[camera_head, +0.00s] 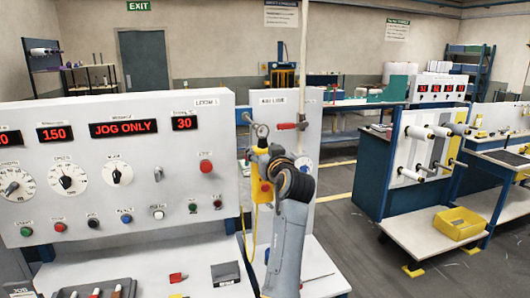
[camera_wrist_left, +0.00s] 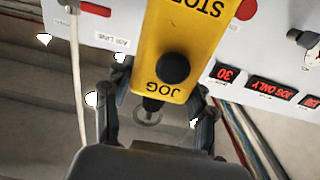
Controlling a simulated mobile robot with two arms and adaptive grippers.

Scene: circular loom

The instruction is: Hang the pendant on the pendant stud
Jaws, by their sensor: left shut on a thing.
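The ring also shows in the head view (camera_head: 262,131). My left gripper (camera_head: 262,148) is shut on the pendant's ring end. A short blue piece (camera_head: 243,118) is left of the ring; I cannot tell whether it is the stud. My right gripper is not in view.
The control panel (camera_head: 130,205) with dials and buttons is at the left. A narrower white panel (camera_head: 300,104) with a red handle (camera_head: 287,126) stands behind my arm. A pale vertical pole (camera_head: 303,60) rises there. A yellow bin (camera_head: 459,223) sits on a cart at the right.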

